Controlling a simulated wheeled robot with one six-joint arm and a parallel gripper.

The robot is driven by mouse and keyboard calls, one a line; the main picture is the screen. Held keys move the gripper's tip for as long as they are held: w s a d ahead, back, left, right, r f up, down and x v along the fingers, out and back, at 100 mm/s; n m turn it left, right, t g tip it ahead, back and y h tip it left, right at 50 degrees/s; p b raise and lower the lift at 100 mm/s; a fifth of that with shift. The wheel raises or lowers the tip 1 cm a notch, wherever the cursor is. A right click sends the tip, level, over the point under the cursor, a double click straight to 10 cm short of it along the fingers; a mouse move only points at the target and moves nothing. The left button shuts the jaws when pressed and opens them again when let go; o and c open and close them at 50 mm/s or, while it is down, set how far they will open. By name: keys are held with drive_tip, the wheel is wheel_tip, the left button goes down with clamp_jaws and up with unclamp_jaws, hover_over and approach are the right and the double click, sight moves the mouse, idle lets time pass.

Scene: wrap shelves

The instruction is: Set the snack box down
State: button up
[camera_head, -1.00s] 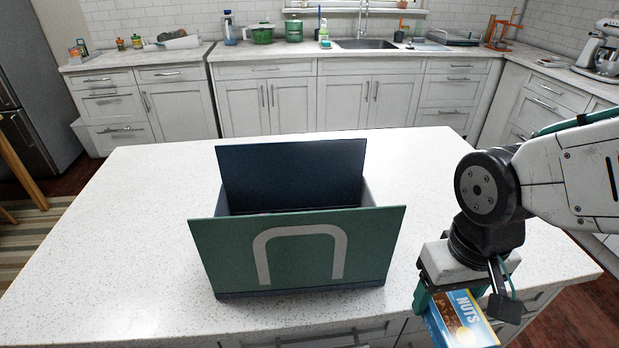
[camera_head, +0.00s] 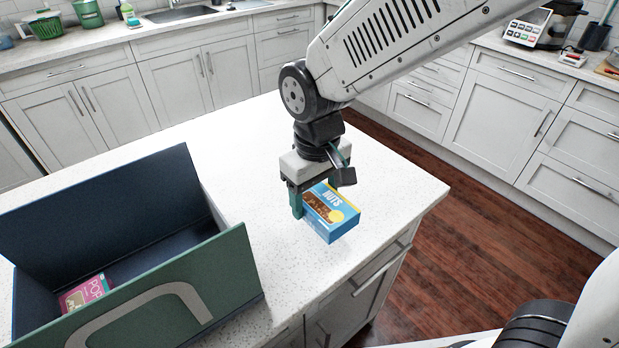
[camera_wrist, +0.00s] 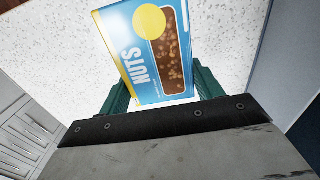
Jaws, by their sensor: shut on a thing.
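The snack box, a blue and yellow box marked NUTS (camera_head: 331,212), is held in my gripper (camera_head: 312,205) over the right part of the white speckled counter (camera_head: 270,150). In the wrist view the box (camera_wrist: 150,55) sits between the two green fingers of my gripper (camera_wrist: 158,90), which are shut on its sides. Whether the box's underside touches the counter or hangs just above it, I cannot tell.
A large open box with green and dark blue flaps (camera_head: 235,275) stands on the counter to the left. A pink box (camera_head: 86,292) lies inside it. The counter's front edge is close to the snack box, with wooden floor (camera_head: 450,240) beyond.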

drive_tip(key=w, duration=0.5)
drive_tip(key=w+d, duration=0.1)
drive_tip(key=w, duration=0.2)
drive_tip(key=shift+w+f, duration=0.2)
drive_tip(key=shift+f, duration=0.2)
drive_tip(key=shift+w+f, duration=0.1)
drive_tip(key=shift+f, duration=1.65)
drive_tip(key=o, duration=1)
drive_tip(key=shift+f, duration=0.15)
wheel_tip(320, 180, up, 12)
drive_tip(key=shift+r, duration=0.2)
